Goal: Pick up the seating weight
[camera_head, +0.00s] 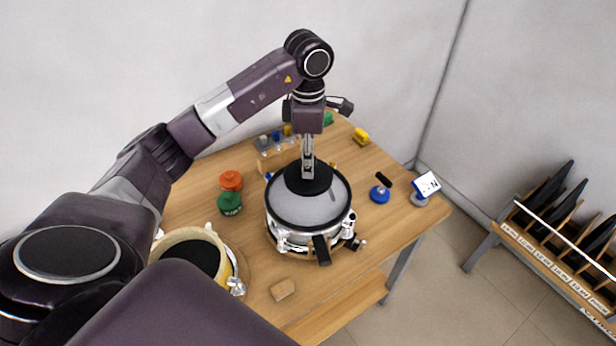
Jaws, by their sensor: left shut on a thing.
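The seating weight (327,205) looks like a round grey disc with a dark rim and a black raised centre. It sits on or just above a silver ring-shaped fixture (290,240) with clamps around its side; I cannot tell whether the two touch. My left gripper (308,174) comes straight down from above and is shut on the top of the weight at its black centre. The fingertips hide the part they grip. My right gripper is not in view.
The wooden table (350,268) carries a cream ring with a dark inside (181,240), orange (231,180) and green (230,204) jars, a blue-based tool (380,194), a small display (427,185) and a wooden block (283,290). A rack of dark panels (560,225) stands at right.

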